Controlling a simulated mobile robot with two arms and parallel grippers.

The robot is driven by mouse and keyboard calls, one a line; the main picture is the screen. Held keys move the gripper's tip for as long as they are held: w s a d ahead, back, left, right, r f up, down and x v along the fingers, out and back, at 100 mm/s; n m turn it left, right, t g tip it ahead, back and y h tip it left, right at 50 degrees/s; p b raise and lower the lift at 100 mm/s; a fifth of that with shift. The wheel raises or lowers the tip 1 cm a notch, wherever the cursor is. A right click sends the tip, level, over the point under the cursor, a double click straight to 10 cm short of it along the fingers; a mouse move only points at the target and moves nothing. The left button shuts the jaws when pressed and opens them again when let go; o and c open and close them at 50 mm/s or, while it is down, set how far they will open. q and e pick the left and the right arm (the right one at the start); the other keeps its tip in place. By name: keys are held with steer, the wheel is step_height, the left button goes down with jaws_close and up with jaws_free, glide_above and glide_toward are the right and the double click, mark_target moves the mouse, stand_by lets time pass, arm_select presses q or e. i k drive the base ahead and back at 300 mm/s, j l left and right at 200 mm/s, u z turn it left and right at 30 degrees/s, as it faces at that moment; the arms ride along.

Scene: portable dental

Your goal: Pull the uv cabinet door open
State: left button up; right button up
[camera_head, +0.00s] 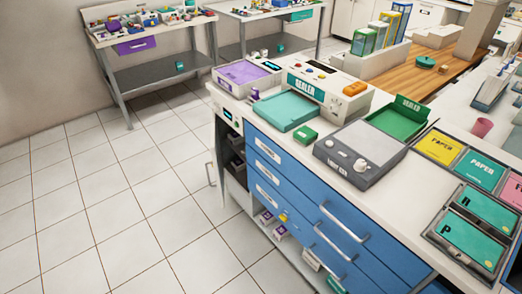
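What appears to be the uv cabinet is built into the left end of the blue-fronted counter, under a small panel with a dark display (229,116). Its dark interior (237,163) shows, with shelves and items inside. A narrow pale door (216,172) is seen nearly edge-on at the left, with a thin upright handle (209,174) sticking out toward the floor side. The door seems to stand open, but its exact angle is hard to tell. Neither of my grippers is in view.
Blue drawers (300,195) with bar handles run along the counter front. The counter carries a sealer (322,90), a teal tray (286,110) and a grey device (360,152). Tiled floor (110,210) is clear at left. Two side tables (155,75) stand behind.

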mark_target(214, 161)
steer(key=i+j, duration=0.15)
steer(key=j, duration=0.2)
steer(key=i+j+z, duration=0.1)
steer(key=j, duration=0.25)
steer(key=i+j, duration=0.2)
steer(key=j, duration=0.15)
steer(key=i+j, duration=0.15)
steer(key=j, duration=0.2)
steer(key=i+j+z, duration=0.1)
steer(key=j, duration=0.25)
steer(key=i, duration=0.2)
